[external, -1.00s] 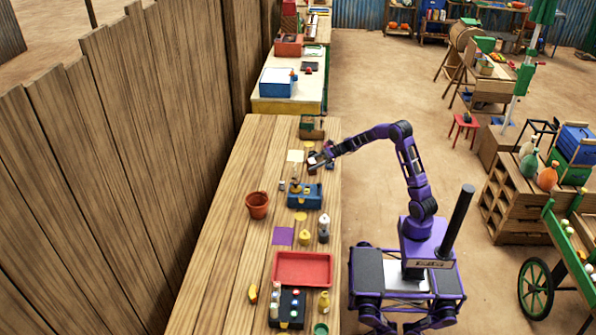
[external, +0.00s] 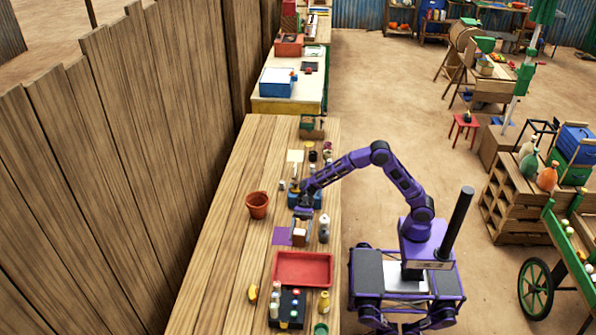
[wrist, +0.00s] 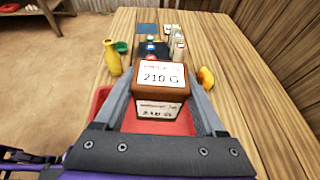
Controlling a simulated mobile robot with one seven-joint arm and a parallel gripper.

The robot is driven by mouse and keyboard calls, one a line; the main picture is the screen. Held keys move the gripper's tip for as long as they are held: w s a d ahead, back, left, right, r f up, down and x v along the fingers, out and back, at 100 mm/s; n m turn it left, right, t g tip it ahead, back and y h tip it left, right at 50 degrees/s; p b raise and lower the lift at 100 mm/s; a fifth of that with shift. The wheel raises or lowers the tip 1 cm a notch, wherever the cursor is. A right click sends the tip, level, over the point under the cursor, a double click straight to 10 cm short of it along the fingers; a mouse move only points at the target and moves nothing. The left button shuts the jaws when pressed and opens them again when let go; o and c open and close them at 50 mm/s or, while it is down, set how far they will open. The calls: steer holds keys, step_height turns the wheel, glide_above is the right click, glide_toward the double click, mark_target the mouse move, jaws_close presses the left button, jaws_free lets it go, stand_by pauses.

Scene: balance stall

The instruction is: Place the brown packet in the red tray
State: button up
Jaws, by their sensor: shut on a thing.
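The brown packet (external: 299,236) has a white label reading "210 G", which shows in the wrist view (wrist: 160,86). My gripper (external: 301,228) is shut on the packet, with one finger on each side of it. It holds the packet over the table, near the purple square and short of the tray. The red tray (external: 303,257) lies on the table in front of the packet. In the wrist view the tray (wrist: 101,101) is partly hidden behind the packet and fingers. The part of the tray that shows in the external view looks empty.
A dark tray with small bottles (external: 290,318) stands beyond the red tray, with a yellow bottle (external: 324,302) and a yellow-orange item (external: 252,293) beside it. A terracotta pot (external: 257,204) and a grey-white bottle (external: 323,229) stand near my gripper. The table's left side is mostly clear.

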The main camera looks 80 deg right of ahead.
mark_target(304, 240)
steer(key=shift+n+g, duration=0.6)
steer(key=a, duration=0.1)
steer(key=s+a, duration=0.1)
steer(key=s+a+f, duration=0.1)
steer(key=a, duration=0.1)
steer(key=shift+w+f+b, duration=0.1)
steer(key=shift+f+b, duration=0.8)
steer(key=shift+f, duration=6.1)
steer(key=shift+f, duration=0.1)
steer(key=shift+f, duration=0.15)
steer(key=o, duration=1.6)
steer(key=shift+c, duration=0.2)
